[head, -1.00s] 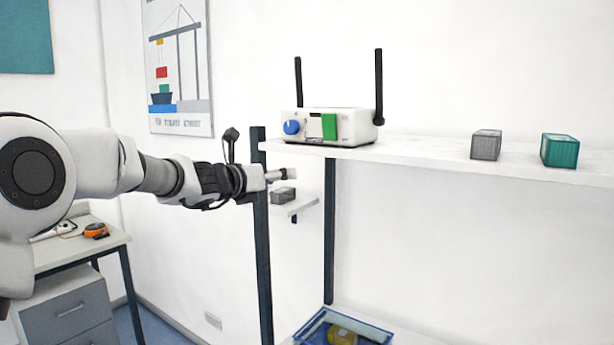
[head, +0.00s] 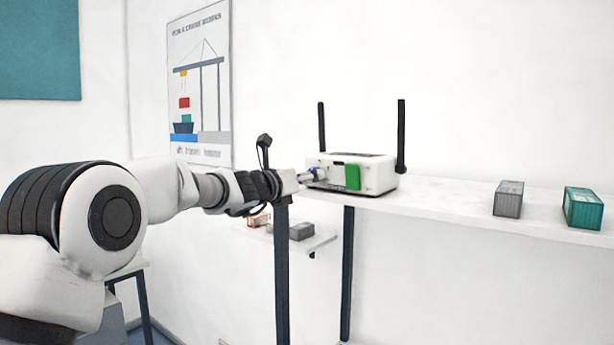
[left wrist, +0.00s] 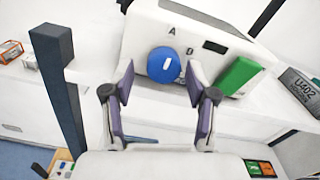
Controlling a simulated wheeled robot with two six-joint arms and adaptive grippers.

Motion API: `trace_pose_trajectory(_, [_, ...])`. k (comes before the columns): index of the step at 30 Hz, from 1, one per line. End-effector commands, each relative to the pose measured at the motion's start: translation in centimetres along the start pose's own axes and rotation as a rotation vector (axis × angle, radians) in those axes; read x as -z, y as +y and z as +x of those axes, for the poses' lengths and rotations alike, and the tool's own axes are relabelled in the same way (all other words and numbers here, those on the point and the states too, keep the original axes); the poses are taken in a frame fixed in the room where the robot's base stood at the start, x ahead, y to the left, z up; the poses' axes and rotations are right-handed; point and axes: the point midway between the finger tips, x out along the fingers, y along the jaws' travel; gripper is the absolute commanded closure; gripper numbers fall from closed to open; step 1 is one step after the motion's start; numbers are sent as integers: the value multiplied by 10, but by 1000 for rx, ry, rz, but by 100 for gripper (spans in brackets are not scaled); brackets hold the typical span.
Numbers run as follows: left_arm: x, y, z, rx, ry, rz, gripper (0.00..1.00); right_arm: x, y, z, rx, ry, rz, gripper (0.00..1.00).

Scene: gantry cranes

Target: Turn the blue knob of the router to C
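The white router (head: 378,174) stands on the white shelf, with two black antennas and a green block on its front. In the left wrist view its blue knob (left wrist: 163,66) has a short white mark, pointing roughly up toward the letter A. In the head view the left gripper (head: 311,175) is at the router's left front, mostly hiding the knob. My right gripper is not in view.
The shelf (head: 450,200) also holds a grey container (head: 508,199) and a teal container (head: 583,208) to the right. A dark shelf post (head: 282,270) stands just below my left gripper. A lower small shelf (head: 318,239) holds a grey block and an orange item.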

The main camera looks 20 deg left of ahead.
Motion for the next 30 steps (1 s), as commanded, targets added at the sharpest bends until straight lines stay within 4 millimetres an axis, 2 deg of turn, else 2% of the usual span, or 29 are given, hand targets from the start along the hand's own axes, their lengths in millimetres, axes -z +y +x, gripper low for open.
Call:
trace_pose_trajectory(1, [0, 0, 0, 0, 0, 0, 67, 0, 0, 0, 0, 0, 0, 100])
trace_pose_trajectory(3, [0, 0, 0, 0, 0, 0, 92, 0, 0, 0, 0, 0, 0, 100])
trace_pose_trajectory(4, [0, 0, 0, 0, 1, 0, 99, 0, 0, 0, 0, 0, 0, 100])
trace_pose_trajectory(17, [3, 1, 0, 0, 2, 42, 99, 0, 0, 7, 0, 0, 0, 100])
trace_pose_trajectory(23, [5, 1, 0, 1, 1, 143, 99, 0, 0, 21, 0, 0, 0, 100])
trace_pose_trajectory(30, [6, 3, 0, 0, 2, 340, 99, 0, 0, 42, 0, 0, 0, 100])
